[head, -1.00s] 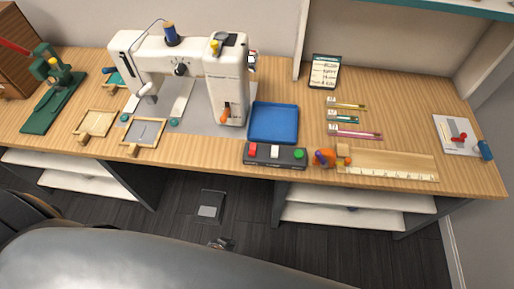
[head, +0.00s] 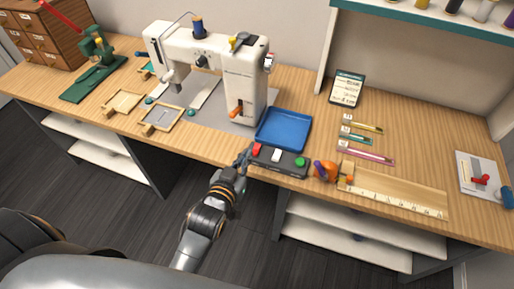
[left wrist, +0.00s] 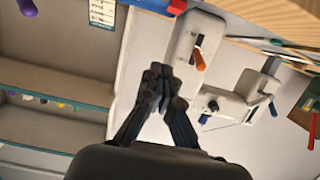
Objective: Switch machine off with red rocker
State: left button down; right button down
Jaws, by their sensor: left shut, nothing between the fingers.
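A dark control box (head: 278,161) sits at the table's front edge, below the blue tray. On top it carries a red rocker (head: 256,149) at its left end, a white rocker (head: 276,155) in the middle and a green button (head: 300,161) at the right. I cannot tell which way the red rocker is tipped. My left gripper (head: 245,156) is shut and empty, just left of the box's red end. Whether it touches the box is unclear. The left wrist view shows its closed fingers (left wrist: 160,72). The white sewing machine (head: 243,82) stands behind; it also shows in the wrist view (left wrist: 187,45).
The blue tray (head: 284,129) lies right behind the box. Small wooden frames (head: 161,119) lie to the left. The floor in front of the table is clear.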

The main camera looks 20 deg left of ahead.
pick_arm(q)
jog(key=shift+w, duration=0.1)
jog(key=p, duration=0.1)
send_over(257, 150)
notch_tip(257, 150, down, 2)
jog(key=shift+f, duration=0.15)
notch_tip(257, 150, down, 3)
jog(key=shift+w+r, duration=0.1)
jog(key=shift+f, duration=0.75)
